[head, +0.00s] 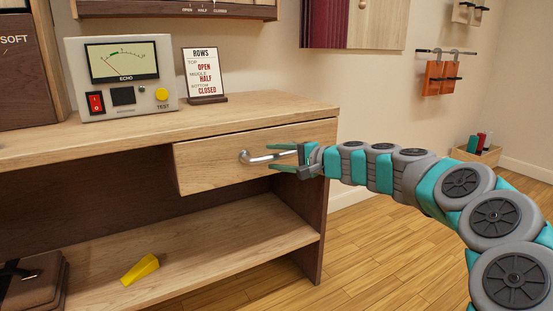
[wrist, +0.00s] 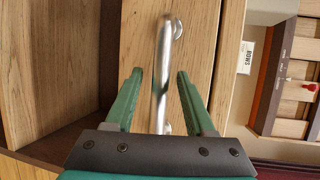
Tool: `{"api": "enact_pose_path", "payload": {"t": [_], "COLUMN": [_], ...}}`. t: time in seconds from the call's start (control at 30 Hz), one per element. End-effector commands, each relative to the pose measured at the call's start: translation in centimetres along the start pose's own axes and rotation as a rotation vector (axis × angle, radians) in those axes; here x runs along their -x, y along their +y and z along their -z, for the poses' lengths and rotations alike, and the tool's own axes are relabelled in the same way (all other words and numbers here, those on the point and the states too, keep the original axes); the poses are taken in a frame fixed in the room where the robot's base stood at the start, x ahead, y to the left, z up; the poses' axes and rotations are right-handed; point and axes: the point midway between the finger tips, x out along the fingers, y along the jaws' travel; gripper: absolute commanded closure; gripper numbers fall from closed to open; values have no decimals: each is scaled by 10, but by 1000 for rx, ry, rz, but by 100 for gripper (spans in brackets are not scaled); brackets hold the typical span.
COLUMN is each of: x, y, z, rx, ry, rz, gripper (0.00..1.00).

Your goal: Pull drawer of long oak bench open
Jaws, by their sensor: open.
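The long oak bench (head: 120,134) has a drawer (head: 210,165) under the right part of its top. The drawer front looks flush or nearly flush with the bench. A silver bar handle (head: 262,158) is fixed across the drawer front. It also shows in the wrist view (wrist: 163,75), between the fingers. My gripper (head: 285,159) is open, with one green finger on each side of the handle. In the wrist view my gripper (wrist: 158,85) shows gaps between the handle and both fingers. The arm reaches in from the right.
An ECHO meter box (head: 122,76) and a ROWS sign (head: 203,74) stand on the bench top. A yellow wedge (head: 140,269) and a brown case (head: 35,283) lie on the lower shelf (head: 220,235).

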Motion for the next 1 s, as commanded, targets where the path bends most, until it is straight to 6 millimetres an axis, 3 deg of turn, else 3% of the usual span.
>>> {"api": "enact_pose_path", "payload": {"t": [0.3, 0.8, 1.0], "x": [-3, -3, -3], "y": [0, 0, 0], "z": [0, 0, 0], "rx": [0, 1, 1], "ry": [1, 1, 1], "rz": [0, 0, 0], "gripper": [45, 100, 100]}}
